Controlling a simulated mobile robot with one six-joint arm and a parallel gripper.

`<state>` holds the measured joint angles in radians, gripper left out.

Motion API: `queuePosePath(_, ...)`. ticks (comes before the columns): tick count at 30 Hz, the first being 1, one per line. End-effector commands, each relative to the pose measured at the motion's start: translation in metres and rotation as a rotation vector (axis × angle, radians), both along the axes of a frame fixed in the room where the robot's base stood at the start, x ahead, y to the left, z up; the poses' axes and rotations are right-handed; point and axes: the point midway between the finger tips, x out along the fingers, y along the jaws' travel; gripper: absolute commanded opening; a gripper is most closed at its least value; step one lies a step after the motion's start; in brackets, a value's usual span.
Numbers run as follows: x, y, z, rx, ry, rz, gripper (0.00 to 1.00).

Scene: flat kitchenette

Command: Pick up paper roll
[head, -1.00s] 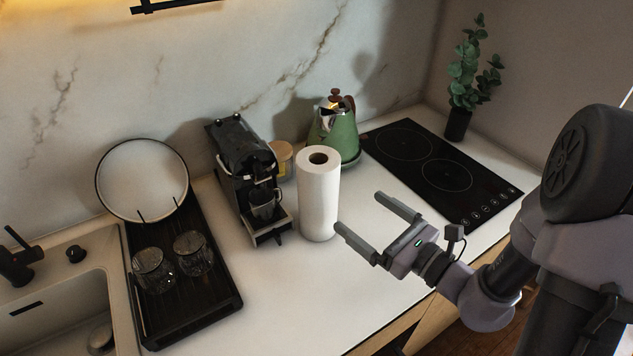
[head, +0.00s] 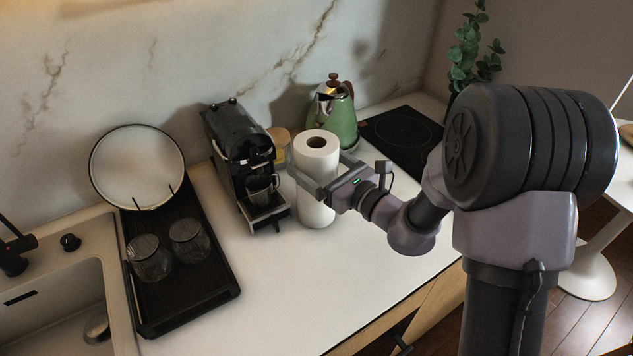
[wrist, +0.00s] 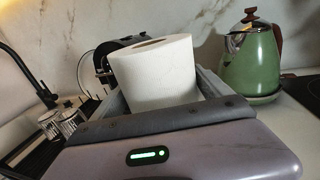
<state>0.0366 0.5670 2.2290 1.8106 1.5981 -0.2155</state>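The paper roll (head: 316,150) is white and stands upright on the white counter, in front of the coffee machine and the kettle. My gripper (head: 318,178) is at the roll's middle height, with one finger on each side of it. The wrist view shows the roll (wrist: 155,75) between the fingers (wrist: 160,95), its top above them. The fingers are open around the roll; a small gap seems to remain, and contact is hard to tell. The roll's lower part is hidden in the wrist view.
A black coffee machine (head: 240,160) stands close to the roll's left. A green kettle (head: 333,118) and a yellow-labelled jar (head: 281,143) are behind it. A dark drying rack (head: 180,290) with two glasses is at left. A black hob (head: 403,138) is at right. The front counter is clear.

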Motion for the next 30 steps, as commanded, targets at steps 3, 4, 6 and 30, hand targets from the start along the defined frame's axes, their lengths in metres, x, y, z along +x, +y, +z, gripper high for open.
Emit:
queuePosePath(3,0.000,0.000,0.000,0.000,0.000,0.000,0.63)
queuePosePath(4,0.000,0.000,0.000,0.000,0.000,0.000,0.57)
queuePosePath(6,0.000,0.000,0.000,0.000,0.000,0.000,0.43)
queuePosePath(30,0.000,0.000,0.098,0.000,-0.003,0.001,0.14)
